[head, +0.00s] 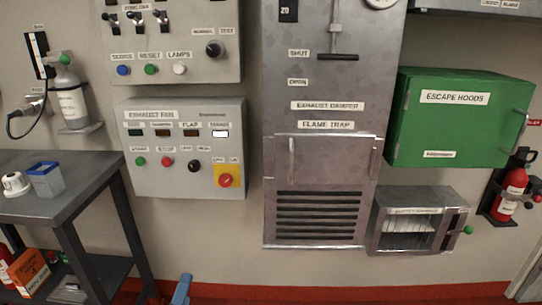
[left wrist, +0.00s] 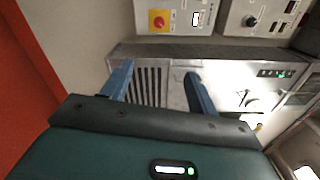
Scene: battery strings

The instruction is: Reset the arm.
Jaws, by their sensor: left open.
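My left gripper (head: 181,290) shows in the head view only as a blue finger part at the bottom edge, in front of the wall and low beneath the exhaust fan panel. In the left wrist view my left gripper (left wrist: 157,74) has its two blue fingers spread well apart, with nothing between them. Behind them are the slatted vent and metal face of the exhaust damper cabinet (left wrist: 172,70). My right gripper is in neither view.
The exhaust fan panel (head: 185,185) and damper cabinet (head: 320,170) are on the wall. A grey table (head: 95,165) stands left, with a blue container (head: 46,180) on it. A green escape hoods box (head: 460,125) and a fire extinguisher (head: 510,190) are right.

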